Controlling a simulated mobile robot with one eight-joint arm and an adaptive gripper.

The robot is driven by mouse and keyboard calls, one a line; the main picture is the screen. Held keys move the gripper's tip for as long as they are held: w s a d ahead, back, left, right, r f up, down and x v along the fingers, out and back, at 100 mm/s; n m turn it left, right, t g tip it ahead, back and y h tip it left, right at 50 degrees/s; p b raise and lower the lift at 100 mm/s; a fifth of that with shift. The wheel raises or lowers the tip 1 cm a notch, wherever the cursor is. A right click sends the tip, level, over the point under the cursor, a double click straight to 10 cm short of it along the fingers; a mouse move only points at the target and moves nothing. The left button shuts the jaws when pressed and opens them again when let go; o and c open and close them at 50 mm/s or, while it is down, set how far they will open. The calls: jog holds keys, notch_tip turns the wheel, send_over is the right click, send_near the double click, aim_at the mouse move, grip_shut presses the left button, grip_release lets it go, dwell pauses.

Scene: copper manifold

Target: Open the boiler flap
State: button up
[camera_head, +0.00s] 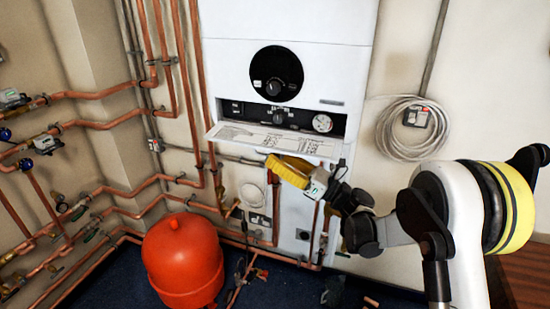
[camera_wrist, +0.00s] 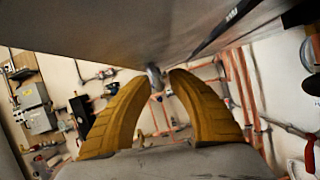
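The white boiler (camera_head: 290,50) hangs on the wall in the head view. Its flap (camera_head: 270,139) is tilted down and outward, with a printed diagram on its upper face. The dark control panel (camera_head: 280,116) shows behind it. My gripper (camera_head: 270,163), with yellow fingers, is just under the flap's lower right edge; contact cannot be told. In the wrist view, the gripper (camera_wrist: 160,74) has a narrow gap between its fingertips. A small grey piece shows in that gap, but I cannot tell whether it is held. A broad grey surface, apparently the flap's underside (camera_wrist: 130,30), spans the top.
A red tank (camera_head: 183,262) stands on the floor at lower left. Copper pipes (camera_head: 165,60) run along the wall left of and below the boiler. A coiled grey cable (camera_head: 405,128) hangs to the right. The wall beyond the cable is mostly bare.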

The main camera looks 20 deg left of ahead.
aim_at(272, 147)
grip_shut()
jog(key=r+m+t, duration=0.1)
jog(key=m, duration=0.2)
jog(key=shift+s+r+m+t+p, duration=0.3)
jog(key=shift+s+r+t, duration=0.1)
jog(key=shift+s+r+m+t+h, duration=0.15)
jog(key=shift+m+t+h, duration=0.1)
jog(key=shift+m, duration=0.3)
jog(key=shift+w+r+m+t+h, duration=0.15)
jog(key=shift+m+t+h, duration=0.1)
jog(key=shift+m, duration=0.3)
